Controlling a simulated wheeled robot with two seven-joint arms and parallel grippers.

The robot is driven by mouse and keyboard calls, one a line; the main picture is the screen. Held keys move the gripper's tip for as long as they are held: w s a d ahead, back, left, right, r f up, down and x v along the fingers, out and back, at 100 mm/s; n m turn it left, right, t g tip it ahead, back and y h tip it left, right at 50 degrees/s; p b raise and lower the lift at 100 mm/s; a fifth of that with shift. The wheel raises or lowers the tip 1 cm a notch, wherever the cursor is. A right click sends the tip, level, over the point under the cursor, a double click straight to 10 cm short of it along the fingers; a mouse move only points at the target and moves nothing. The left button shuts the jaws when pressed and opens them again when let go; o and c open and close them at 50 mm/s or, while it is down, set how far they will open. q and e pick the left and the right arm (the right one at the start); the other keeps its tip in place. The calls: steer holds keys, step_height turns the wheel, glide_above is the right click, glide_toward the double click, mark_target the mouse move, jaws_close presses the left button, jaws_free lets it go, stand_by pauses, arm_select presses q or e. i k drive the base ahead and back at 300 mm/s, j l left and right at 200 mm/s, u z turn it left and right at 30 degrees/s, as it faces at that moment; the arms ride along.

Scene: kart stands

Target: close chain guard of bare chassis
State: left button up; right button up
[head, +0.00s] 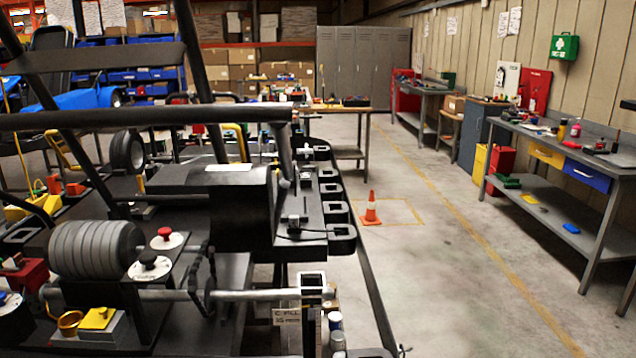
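The bare chassis (200,119) fills the left half of the head view, with thick black tubes crossing in front of me. Near its rear, a grey axle (243,294) runs sideways, and a dark chain (207,268) loops around it. A black box-like cover (238,208) with a pale label on top sits above and behind the chain. I cannot tell for sure whether it is the chain guard or how far it is open. Neither of my grippers shows in this view.
A grey ribbed cylinder (95,250) and red and black knobs sit at the left. An orange cone (371,208) stands on clear floor right of the chassis. A workbench (560,160) lines the right wall. Cans (336,330) stand low beside the chassis.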

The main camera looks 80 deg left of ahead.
mark_target(241, 196)
steer(key=i+u, duration=0.85)
steer(key=i+j+u, duration=0.25)
steer(key=i+u, duration=0.25)
steer(key=i+j+u, duration=0.1)
steer(key=i+u, duration=0.4)
steer(key=i+l+u, duration=0.1)
steer(key=i+u, duration=0.65)
steer(key=i, duration=0.35)
steer(key=i+l+u, duration=0.1)
steer(key=i+u, duration=0.2)
steer(key=i, duration=0.4)
steer(key=u, duration=2.55)
